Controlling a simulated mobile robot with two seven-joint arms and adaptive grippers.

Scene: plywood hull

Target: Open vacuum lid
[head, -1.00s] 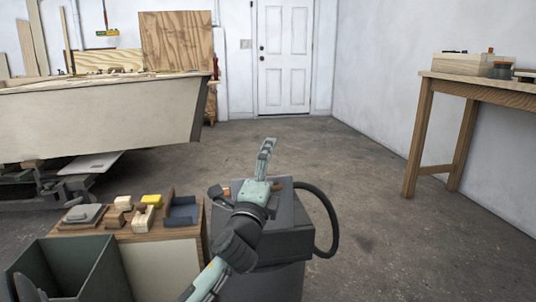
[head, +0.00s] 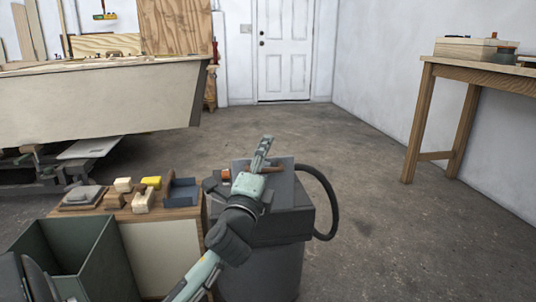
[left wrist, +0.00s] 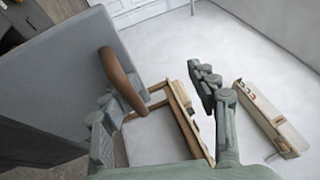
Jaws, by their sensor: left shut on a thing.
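The vacuum (head: 262,270) is a grey, boxy machine at the lower middle of the head view. In the left wrist view the lid (left wrist: 60,75) is a large grey panel on the left with a brown curved handle (left wrist: 122,80). My left gripper is shut on the handle, with one finger beside it. The hand hides part of the handle and lid in the head view. My right gripper is not in view.
A black hose (head: 333,205) loops off the vacuum's right side. Left of it stand a low cabinet (head: 165,260) with wood blocks and a dark green open bin (head: 75,255). A workbench (head: 480,75) is at right. The middle floor is clear.

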